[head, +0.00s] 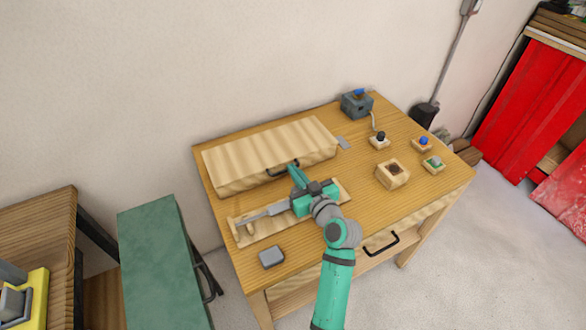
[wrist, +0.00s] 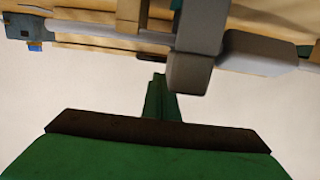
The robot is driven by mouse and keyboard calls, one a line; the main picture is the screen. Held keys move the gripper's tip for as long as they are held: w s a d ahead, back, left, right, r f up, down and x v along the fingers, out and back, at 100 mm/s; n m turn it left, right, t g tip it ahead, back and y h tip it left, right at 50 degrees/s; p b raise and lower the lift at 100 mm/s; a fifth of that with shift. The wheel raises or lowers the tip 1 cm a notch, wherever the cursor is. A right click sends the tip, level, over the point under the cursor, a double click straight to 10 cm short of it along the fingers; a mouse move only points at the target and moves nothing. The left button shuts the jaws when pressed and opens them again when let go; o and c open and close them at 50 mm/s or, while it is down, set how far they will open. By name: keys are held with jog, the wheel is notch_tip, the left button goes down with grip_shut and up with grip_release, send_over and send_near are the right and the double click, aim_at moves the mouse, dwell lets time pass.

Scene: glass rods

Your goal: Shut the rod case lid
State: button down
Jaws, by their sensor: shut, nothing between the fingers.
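The rod case (head: 235,178) is a long pale wooden box at the back left of the table. Its lid (head: 265,145) looks down flat on top, and I see no clear gap, though a small one would be hard to tell. A dark handle (head: 275,171) is at the front, partly behind my gripper. My gripper (head: 293,169) is shut and empty, with its fingertips close to the handle; I cannot tell whether they touch.
A wooden rack (head: 270,228) holding a grey elongated piece (head: 262,214) lies under my arm, in front of the case. A grey block (head: 271,257) sits front left.

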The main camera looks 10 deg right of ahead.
jog(key=v, duration=0.9)
jog(key=shift+w, duration=0.1)
